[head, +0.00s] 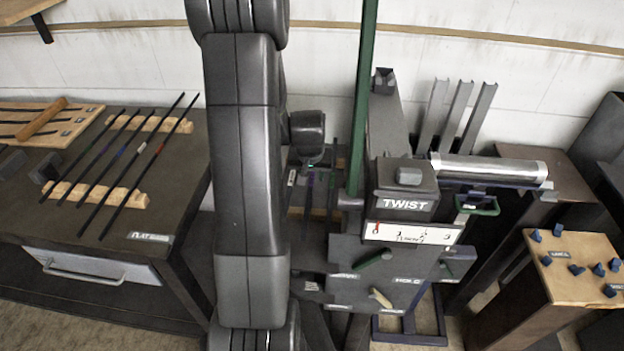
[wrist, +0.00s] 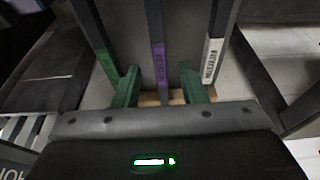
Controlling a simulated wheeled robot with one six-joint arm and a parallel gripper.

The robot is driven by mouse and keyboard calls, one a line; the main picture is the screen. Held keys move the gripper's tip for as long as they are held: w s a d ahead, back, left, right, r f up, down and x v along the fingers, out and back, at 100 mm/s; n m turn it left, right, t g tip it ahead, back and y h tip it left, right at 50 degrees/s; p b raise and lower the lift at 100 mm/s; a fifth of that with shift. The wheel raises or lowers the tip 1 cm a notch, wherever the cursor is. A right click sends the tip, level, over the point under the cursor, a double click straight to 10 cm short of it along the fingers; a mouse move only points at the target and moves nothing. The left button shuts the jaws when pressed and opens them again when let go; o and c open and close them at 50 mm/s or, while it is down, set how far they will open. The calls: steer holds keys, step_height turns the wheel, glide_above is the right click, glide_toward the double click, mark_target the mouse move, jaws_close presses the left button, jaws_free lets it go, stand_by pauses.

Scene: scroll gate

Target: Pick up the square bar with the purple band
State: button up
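In the wrist view, the square bar with the purple band (wrist: 160,65) runs up and down the middle. My gripper (wrist: 159,72) is open, with one green finger on each side of this bar. I see no finger touching it, and I cannot tell how deep it sits between them. A bar with a green band (wrist: 106,64) is to its left, and a bar with a white label (wrist: 211,58) is to its right. In the head view, the purple-banded bar (head: 309,179) is small and partly hidden beside my arm.
A dark table (head: 185,190) at left holds several thin bars on wooden racks. The machine marked TWIST (head: 405,204) stands close on the right, with a tall green post (head: 363,90). A small wooden-topped stand (head: 575,265) is at far right.

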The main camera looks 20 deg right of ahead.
steer(key=shift+w+f, duration=0.15)
steer(key=shift+f, duration=0.45)
jaws_close()
steer(key=shift+r, duration=0.1)
